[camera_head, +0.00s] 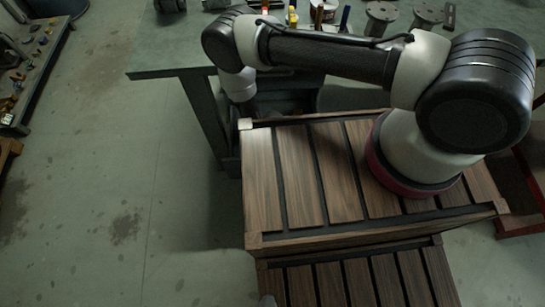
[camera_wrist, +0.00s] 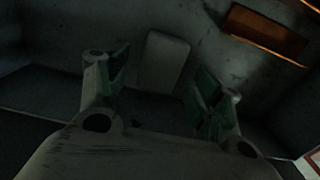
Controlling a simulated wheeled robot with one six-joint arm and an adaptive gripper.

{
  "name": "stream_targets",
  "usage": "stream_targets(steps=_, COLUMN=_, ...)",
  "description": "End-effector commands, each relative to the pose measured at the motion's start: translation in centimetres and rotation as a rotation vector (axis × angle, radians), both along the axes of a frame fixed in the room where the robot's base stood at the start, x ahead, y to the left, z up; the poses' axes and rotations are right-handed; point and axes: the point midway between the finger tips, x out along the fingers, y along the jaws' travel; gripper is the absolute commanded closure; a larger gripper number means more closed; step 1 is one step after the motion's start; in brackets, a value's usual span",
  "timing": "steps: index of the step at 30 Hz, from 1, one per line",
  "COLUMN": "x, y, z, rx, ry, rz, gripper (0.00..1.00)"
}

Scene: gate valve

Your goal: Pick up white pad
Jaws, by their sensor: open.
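The white pad (camera_wrist: 164,61) shows in the wrist view as a pale, upright rectangle with rounded corners, in dim light. It stands beyond my gripper (camera_wrist: 160,95), in line with the gap between the two fingers. The fingers are wide apart with green inner faces, and nothing is between them. The pad looks apart from both fingers; its lower edge is in shadow. In the head view my arm reaches down behind the wooden crate, and my gripper and the pad are hidden there.
A green workbench (camera_head: 160,60) carries several tools and metal parts along its far side. A slatted wooden crate (camera_head: 262,175) stands in front. A shelf (camera_head: 38,75) stands at the far left. The floor between is clear. An orange-brown block (camera_wrist: 265,35) shows at upper right in the wrist view.

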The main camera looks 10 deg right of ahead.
Motion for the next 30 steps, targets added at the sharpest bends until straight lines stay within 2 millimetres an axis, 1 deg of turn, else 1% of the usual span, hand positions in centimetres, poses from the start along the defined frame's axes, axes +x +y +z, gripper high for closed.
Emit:
stream_targets(steps=1, x=-0.02, y=0.00, z=-0.66, rx=0.000, ry=0.000, rz=0.000, gripper=0.34)
stream_targets(steps=3, x=-0.01, y=0.01, z=-1.19, rx=0.000, ry=0.000, rz=0.000, gripper=0.34)
stream_targets(steps=10, x=0.01, y=0.03, z=-1.34, rx=0.000, ry=0.000, rz=-0.001, gripper=0.34)
stream_targets(steps=11, x=0.01, y=0.03, z=-1.34, rx=0.000, ry=0.000, rz=-0.001, gripper=0.38)
stream_targets(steps=12, x=0.01, y=0.02, z=-1.33, rx=0.000, ry=0.000, rz=-0.001, gripper=0.45)
stream_targets(steps=17, x=0.01, y=0.02, z=-1.32, rx=0.000, ry=0.000, rz=-0.001, gripper=0.74)
stream_targets(steps=18, x=0.01, y=0.02, z=-1.32, rx=0.000, ry=0.000, rz=-0.001, gripper=0.76)
stream_targets(steps=26, x=0.01, y=0.03, z=-1.29, rx=0.000, ry=0.000, rz=-0.001, gripper=0.76)
stream_targets(steps=30, x=0.04, y=0.07, z=-0.76, rx=0.000, ry=-0.001, rz=-0.001, gripper=0.76)
